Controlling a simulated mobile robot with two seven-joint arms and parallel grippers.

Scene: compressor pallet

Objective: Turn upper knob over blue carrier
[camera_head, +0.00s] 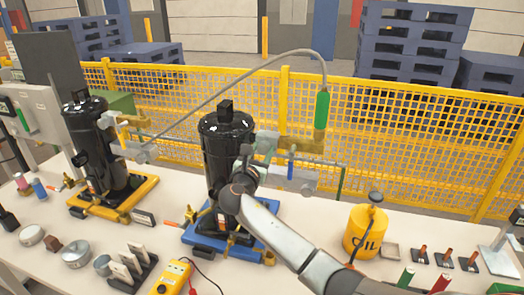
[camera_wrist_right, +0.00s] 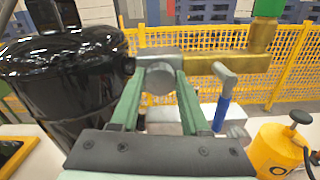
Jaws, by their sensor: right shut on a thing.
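A black compressor (camera_head: 222,150) stands upright on the blue carrier (camera_head: 265,218). My right arm reaches in from the lower right and partly covers the compressor's front. My right gripper (camera_head: 258,167) is at the upper fittings, just right of the compressor. In the right wrist view, the green fingers of my right gripper (camera_wrist_right: 158,88) are shut on the grey upper knob (camera_wrist_right: 158,76), on a pipe assembly with a brass fitting (camera_wrist_right: 245,62). The black compressor (camera_wrist_right: 65,85) also shows at the left there. My left gripper is not in view.
A blue-handled valve (camera_wrist_right: 222,105) hangs close right of the fingers. A second compressor (camera_head: 90,145) stands on a yellow carrier (camera_head: 128,205) at left. A yellow oil can (camera_head: 365,232) stands right of my arm. A hose (camera_head: 225,88) arches overhead to a green fitting (camera_head: 321,110).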

